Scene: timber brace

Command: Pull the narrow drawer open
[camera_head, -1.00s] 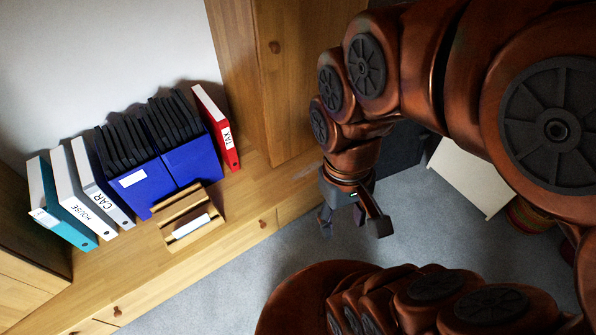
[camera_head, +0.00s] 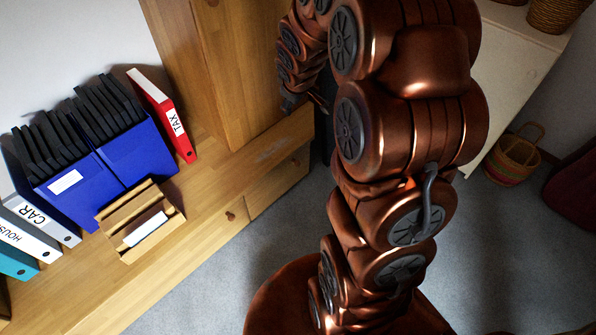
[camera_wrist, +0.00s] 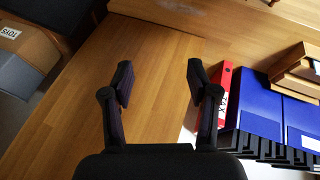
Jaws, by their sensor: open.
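The narrow drawer (camera_head: 278,188) is in the front of the low wooden bench, at the right end beside my arm, and looks shut. Its small round knob (camera_head: 295,162) shows near its upper right part. My gripper (camera_head: 292,103) is partly hidden by my own arm in the head view, in front of the tall wooden cabinet and above the drawer, apart from the knob. In the wrist view my gripper (camera_wrist: 158,82) is open and empty, its two fingers spread over plain wood. I cannot make out the narrow drawer in the wrist view.
A wider drawer (camera_head: 215,228) with a knob is to the left. The bench top holds a red TAX binder (camera_head: 165,115), blue file boxes (camera_head: 130,150) and a wooden letter rack (camera_head: 140,220). A TOYS box (camera_wrist: 20,55) shows in the wrist view. Grey carpet (camera_head: 285,235) lies clear before the drawers.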

